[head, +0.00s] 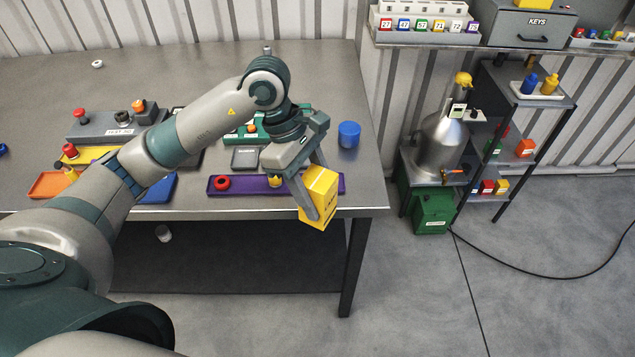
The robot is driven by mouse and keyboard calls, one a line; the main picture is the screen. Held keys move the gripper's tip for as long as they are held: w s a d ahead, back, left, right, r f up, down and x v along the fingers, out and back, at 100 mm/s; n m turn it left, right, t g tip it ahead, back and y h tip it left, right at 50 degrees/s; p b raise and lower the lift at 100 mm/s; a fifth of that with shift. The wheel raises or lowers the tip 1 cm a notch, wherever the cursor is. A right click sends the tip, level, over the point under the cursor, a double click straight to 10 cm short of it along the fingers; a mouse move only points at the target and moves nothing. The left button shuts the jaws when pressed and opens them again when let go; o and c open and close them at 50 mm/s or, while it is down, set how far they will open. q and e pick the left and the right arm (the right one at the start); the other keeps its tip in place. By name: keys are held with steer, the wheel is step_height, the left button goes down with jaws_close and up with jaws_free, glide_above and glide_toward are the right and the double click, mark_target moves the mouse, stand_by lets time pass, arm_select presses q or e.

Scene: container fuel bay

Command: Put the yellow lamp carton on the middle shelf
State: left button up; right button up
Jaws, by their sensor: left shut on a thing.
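The yellow lamp carton (322,192) is held in my left gripper (318,190), which is shut on it. The carton is tilted and hangs at the front right edge of the steel table, beside the purple tray. The shelf rack (520,95) stands to the right, against the wall. Its top shelf (541,92) holds a blue and a yellow bottle, its middle shelf (511,150) holds an orange and a red item, and its lowest shelf has small coloured boxes. The gripper is well to the left of the rack. My right gripper is not in view.
The steel table (340,90) carries a purple tray (255,187), a blue cylinder (349,134) and several coloured items. A metal vessel (440,140) and a green box (433,211) stand left of the rack. A wall shelf (420,40) overhangs above. A black cable (540,276) crosses the open floor.

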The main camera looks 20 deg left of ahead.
mark_target(313, 225)
arm_select(q)
steer(key=f+m+g, duration=0.1)
steer(key=f+m, duration=0.1)
steer(key=m, duration=0.1)
steer(key=s+f+m+g+y, duration=0.1)
steer(key=f+m, duration=0.1)
steer(key=s+f+m+g, duration=0.1)
steer(key=f+m, duration=0.2)
steer(key=shift+s+m+y, duration=0.2)
steer(key=shift+m+y, duration=0.1)
steer(key=s+a+f+m+g+y, duration=0.1)
steer(key=s+f+m+y, duration=0.2)
steer(key=f+m, duration=0.3)
steer(key=shift+a+f+m, duration=0.15)
steer(key=shift+f+m, duration=0.05)
steer(key=shift+m, duration=1)
